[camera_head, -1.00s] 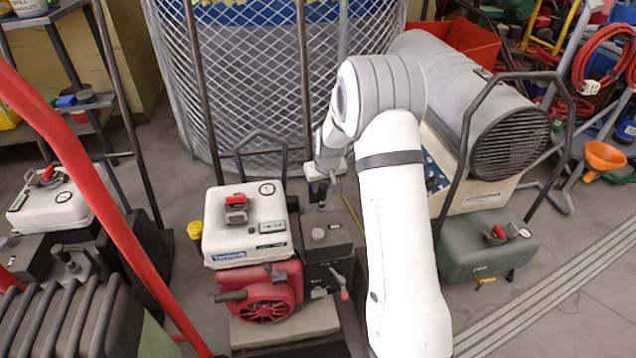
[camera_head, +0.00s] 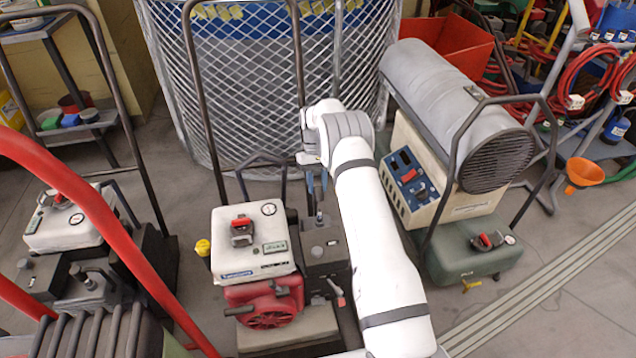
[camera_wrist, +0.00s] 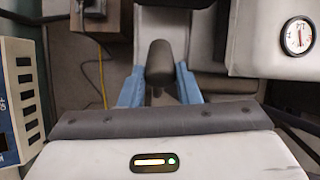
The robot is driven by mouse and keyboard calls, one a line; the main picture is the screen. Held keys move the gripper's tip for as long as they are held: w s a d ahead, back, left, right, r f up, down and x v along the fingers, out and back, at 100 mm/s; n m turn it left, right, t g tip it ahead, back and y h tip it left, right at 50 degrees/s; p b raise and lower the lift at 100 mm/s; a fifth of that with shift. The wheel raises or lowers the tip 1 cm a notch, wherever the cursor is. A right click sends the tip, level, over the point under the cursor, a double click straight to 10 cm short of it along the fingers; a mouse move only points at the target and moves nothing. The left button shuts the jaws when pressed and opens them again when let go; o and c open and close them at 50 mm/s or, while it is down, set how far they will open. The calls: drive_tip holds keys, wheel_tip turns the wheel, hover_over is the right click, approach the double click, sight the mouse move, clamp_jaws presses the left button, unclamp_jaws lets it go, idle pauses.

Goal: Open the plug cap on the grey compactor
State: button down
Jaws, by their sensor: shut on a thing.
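My gripper (camera_head: 318,186) has blue fingers and is above the dark grey housing (camera_head: 326,258) of the middle machine, right of its white tank (camera_head: 252,240). In the wrist view, my gripper (camera_wrist: 160,88) is shut on a dark, rounded knob (camera_wrist: 160,60), with one blue finger on each side. The knob looks like a plug cap. The knob's lower end is hard to make out, and I cannot tell whether it is open. No label in view names a grey compactor.
The white tank's red-topped cap (camera_head: 241,229) and gauge are left of my gripper. A beige heater unit (camera_head: 432,190) and a green tank (camera_head: 470,258) stand to the right. Metal frame bars rise around the machines. A wire-mesh cage (camera_head: 240,100) is behind. Floor is free at lower right.

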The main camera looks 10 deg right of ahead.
drive_tip(key=shift+w+g+b, duration=0.55)
drive_tip(key=shift+g+b, duration=0.1)
drive_tip(key=shift+g, duration=0.05)
drive_tip(key=shift+w+a+r+g+b, duration=0.15)
drive_tip(key=shift+w+g+b, duration=0.25)
drive_tip(key=shift+g+b, duration=0.4)
drive_tip(key=c, duration=1.1)
unclamp_jaws()
drive_tip(key=shift+o, duration=0.2)
drive_tip(key=shift+r, duration=0.15)
wheel_tip(320, 180, up, 10)
drive_tip(key=p, duration=0.9)
drive_tip(key=shift+c, duration=0.2)
